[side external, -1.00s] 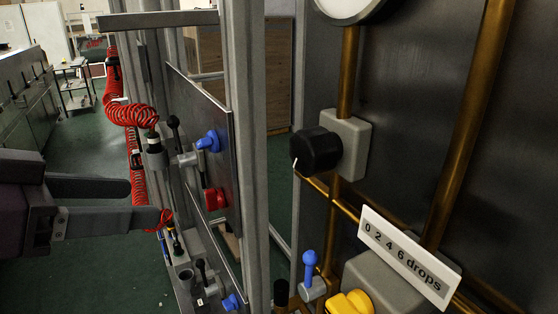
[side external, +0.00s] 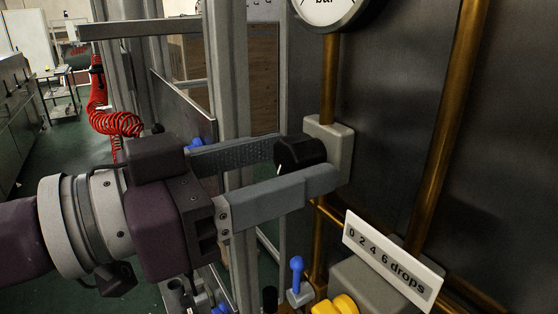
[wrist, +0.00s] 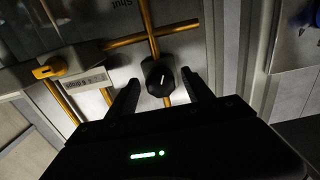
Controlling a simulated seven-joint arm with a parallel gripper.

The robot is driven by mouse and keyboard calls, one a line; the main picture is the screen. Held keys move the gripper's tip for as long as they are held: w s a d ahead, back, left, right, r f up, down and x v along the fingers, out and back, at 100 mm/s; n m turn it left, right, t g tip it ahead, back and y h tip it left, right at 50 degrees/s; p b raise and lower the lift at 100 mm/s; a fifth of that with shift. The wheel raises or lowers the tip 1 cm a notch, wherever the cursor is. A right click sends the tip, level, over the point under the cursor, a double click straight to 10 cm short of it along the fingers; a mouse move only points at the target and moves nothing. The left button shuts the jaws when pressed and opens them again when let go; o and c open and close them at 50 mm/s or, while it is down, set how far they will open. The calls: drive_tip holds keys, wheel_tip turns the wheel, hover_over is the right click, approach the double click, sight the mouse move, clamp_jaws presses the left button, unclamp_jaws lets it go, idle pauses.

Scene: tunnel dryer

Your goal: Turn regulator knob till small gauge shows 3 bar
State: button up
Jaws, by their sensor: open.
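The regulator knob (side external: 299,153) is black with a white pointer line and sits on a grey block (side external: 338,139) on a copper pipe. It also shows in the wrist view (wrist: 158,76), between the fingertips. My gripper (side external: 305,162) is open, one finger on each side of the knob, with gaps to the knob in the wrist view. I cannot tell whether either finger touches it in the side view. A round gauge (side external: 330,10) marked "bar" is cut off at the top of the side view, so its reading is hidden.
Below the knob are a label reading "0 2 4 6 drops" (side external: 393,262), a yellow knob (side external: 336,305) and a blue-handled valve (side external: 298,275). Grey frame posts (side external: 228,75) stand left of the knob. A red coiled hose (side external: 112,122) hangs further left.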

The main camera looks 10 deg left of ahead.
clamp_jaws()
drive_tip(key=shift+n, duration=3.2)
unclamp_jaws()
drive_tip(key=shift+s, duration=0.1)
